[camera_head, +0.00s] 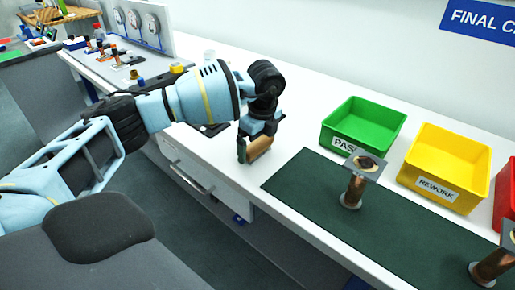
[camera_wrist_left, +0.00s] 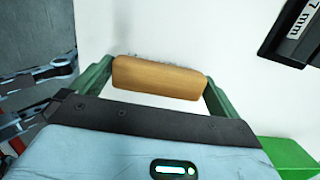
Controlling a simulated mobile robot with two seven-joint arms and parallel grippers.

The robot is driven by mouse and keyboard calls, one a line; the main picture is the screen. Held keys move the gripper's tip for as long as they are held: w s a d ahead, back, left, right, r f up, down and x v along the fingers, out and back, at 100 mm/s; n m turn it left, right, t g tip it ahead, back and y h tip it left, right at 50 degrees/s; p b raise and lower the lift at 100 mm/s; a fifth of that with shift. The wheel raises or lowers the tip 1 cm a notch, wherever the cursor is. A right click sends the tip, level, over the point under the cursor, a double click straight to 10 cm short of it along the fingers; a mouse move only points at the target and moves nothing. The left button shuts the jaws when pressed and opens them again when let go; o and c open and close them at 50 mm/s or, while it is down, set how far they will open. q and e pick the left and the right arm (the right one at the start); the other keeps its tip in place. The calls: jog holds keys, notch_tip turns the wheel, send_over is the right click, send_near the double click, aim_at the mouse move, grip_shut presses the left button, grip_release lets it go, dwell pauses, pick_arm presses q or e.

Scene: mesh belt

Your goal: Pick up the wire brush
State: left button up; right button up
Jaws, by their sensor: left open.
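The wire brush (camera_wrist_left: 157,77) shows in the left wrist view as a rounded wooden block with a few fine bristles along its far edge. It lies on the white bench top, between the two fingers of my left gripper (camera_wrist_left: 157,88). The fingers are open, one at each end of the block; whether they touch it I cannot tell. In the head view my left gripper (camera_head: 254,148) points down over the bench near its front edge, and the wooden block (camera_head: 260,147) shows at its fingers.
A dark green mat (camera_head: 310,188) lies to the right, bearing a copper-coloured piece on a stand (camera_head: 353,188). Behind it are a green bin (camera_head: 362,123) and a yellow bin (camera_head: 446,165). A gauge board (camera_head: 145,30) stands at the back left. A dark instrument (camera_wrist_left: 292,38) is at the wrist view's upper right.

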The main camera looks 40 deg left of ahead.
aim_at(255, 143)
pick_arm(q)
jog(key=c, duration=0.7)
jog(key=shift+o, duration=0.2)
jog(key=shift+r, duration=0.1)
jog(key=shift+r, duration=0.8)
jog(key=shift+s+d+r, duration=0.1)
jog(key=shift+s+r, duration=0.2)
jog(key=shift+r, duration=0.6)
jog(key=s+d, duration=0.2)
jog(key=s, duration=0.5)
jog(key=s+d+r, duration=0.1)
jog(key=s+d, duration=0.1)
jog(key=s, duration=0.5)
jog(key=shift+s+d+r, duration=0.2)
jog(key=shift+s+r, duration=0.05)
jog(key=shift+s, duration=0.1)
